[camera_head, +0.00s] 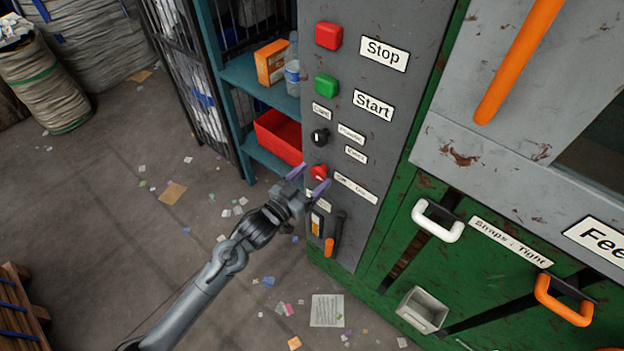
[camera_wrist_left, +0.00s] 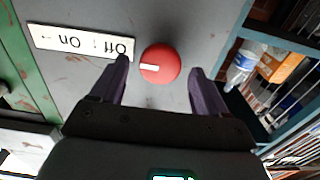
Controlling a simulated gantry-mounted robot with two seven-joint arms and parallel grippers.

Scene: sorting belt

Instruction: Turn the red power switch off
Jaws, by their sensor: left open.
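The red power switch (camera_head: 319,172) is a round red knob on the grey control panel (camera_head: 345,230), below a black knob. In the left wrist view the red knob (camera_wrist_left: 160,63) carries a white pointer mark pointing left in the picture, toward its label (camera_wrist_left: 82,42), which reads Off and On and appears upside down. My left gripper (camera_head: 307,181) is open, its two purple fingertips on either side of the knob. In the wrist view the gripper (camera_wrist_left: 158,80) frames the knob; I cannot tell whether the fingers touch it. My right gripper is not in view.
Above are a red Stop button (camera_head: 329,36), a green Start button (camera_head: 327,86) and a black knob (camera_head: 320,137). An orange-handled lever (camera_head: 329,247) sits below. A teal shelf (camera_head: 240,75) with a red bin (camera_head: 277,137) stands left. Green machine with handles (camera_head: 437,221) is right.

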